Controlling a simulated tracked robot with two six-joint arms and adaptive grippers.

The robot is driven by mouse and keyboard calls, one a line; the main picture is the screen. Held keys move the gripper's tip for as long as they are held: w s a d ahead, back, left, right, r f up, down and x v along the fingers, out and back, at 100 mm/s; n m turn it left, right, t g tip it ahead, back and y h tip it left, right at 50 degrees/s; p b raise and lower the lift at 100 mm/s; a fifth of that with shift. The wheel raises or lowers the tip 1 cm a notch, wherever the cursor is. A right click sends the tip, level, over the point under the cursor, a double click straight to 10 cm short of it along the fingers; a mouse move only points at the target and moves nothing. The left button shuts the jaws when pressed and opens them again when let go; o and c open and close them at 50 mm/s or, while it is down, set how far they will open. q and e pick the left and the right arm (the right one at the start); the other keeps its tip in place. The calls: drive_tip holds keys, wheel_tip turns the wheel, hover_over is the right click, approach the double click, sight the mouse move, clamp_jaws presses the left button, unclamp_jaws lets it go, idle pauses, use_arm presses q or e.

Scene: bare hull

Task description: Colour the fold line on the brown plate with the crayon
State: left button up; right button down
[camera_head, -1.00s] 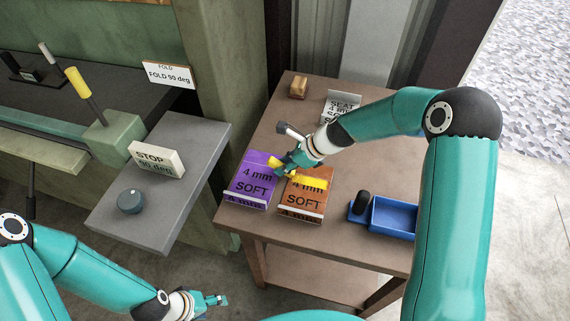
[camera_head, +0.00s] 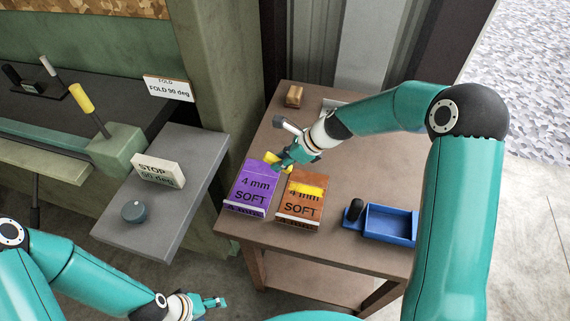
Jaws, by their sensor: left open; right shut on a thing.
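The brown plate (camera_head: 300,209), marked "4 mm SOFT", lies on the brown table. A yellow stripe (camera_head: 307,189) runs across its upper part. Beside it on the left lies a purple plate (camera_head: 250,187) with the same words. My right gripper (camera_head: 282,160) is shut on a yellow crayon (camera_head: 271,157), just beyond the upper edges of the two plates. The fingers partly hide the crayon, and its tip cannot be made out. My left gripper (camera_head: 215,302) is open and empty, low in front of the grey shelf.
A blue tray (camera_head: 391,239) with a black knob beside it stands right of the brown plate. A grey shelf (camera_head: 180,200) at left carries a STOP block (camera_head: 158,170) and a round dial (camera_head: 134,211).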

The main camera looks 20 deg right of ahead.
drive_tip(key=shift+f, duration=0.1)
idle(0.4)
drive_tip(key=shift+f+b, duration=2.4)
drive_tip(key=shift+f, duration=0.45)
drive_tip(key=shift+f+b, duration=0.4)
drive_tip(key=shift+f, duration=0.15)
drive_tip(key=shift+s+d+r, duration=0.1)
drive_tip(key=shift+s+d, duration=0.5)
drive_tip(key=shift+d, duration=0.25)
drive_tip(key=shift+s+d, duration=0.55)
drive_tip(key=shift+d, duration=0.25)
drive_tip(key=shift+w+a+p, duration=0.25)
drive_tip(key=shift+w+a, duration=0.35)
drive_tip(key=shift+a, duration=0.25)
drive_tip(key=shift+w+a+p, duration=0.25)
drive_tip(key=shift+w+a, duration=0.3)
drive_tip(key=shift+a, duration=0.25)
